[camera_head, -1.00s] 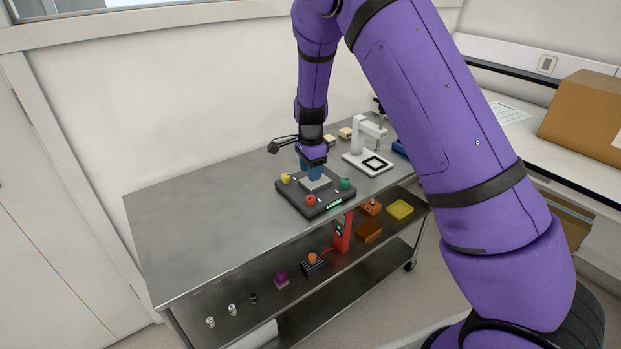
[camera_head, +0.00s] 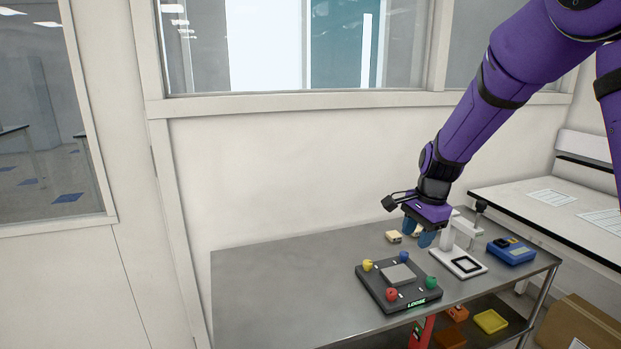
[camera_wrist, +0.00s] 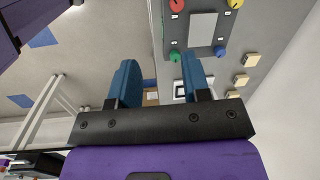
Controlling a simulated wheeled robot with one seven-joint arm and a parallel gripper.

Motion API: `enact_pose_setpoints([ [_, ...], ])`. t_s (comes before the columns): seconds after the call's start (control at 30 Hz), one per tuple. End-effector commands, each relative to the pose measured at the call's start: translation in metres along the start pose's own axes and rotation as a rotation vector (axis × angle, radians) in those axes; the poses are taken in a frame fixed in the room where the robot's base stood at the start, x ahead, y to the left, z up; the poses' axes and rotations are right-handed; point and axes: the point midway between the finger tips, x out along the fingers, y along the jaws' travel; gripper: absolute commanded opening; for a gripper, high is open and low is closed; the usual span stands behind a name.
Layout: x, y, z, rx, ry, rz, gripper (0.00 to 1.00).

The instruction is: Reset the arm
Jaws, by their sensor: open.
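My purple arm reaches in from the upper right in the head view. My gripper (camera_head: 427,239) with blue fingers is raised above the back of the steel table (camera_head: 270,290), beside the white stand. In the wrist view my gripper (camera_wrist: 158,85) has its two blue fingers wide apart with nothing between them. A dark plate device (camera_head: 385,302) with a grey centre pad, red, yellow, blue and green knobs and a lit "LOOSE" label sits on the table below and left of my gripper. It also shows at the top of the wrist view (camera_wrist: 177,38).
A white stand (camera_head: 461,262) and a blue device (camera_head: 511,251) stand to the right on the table. Small beige blocks (camera_head: 394,237) lie behind the dark device. A yellow tray (camera_head: 490,321) is on the lower shelf. The table's left part is clear.

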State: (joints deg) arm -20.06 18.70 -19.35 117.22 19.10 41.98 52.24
Motion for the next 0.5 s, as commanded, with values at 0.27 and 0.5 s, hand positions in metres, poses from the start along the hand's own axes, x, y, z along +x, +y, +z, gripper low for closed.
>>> enact_pose_setpoints([
  [0.27,-0.082,0.052,0.018,-0.245,0.002,-0.09,0.44],
  [0.5,-0.136,0.106,0.037,-0.47,0.05,-0.148,0.44],
])
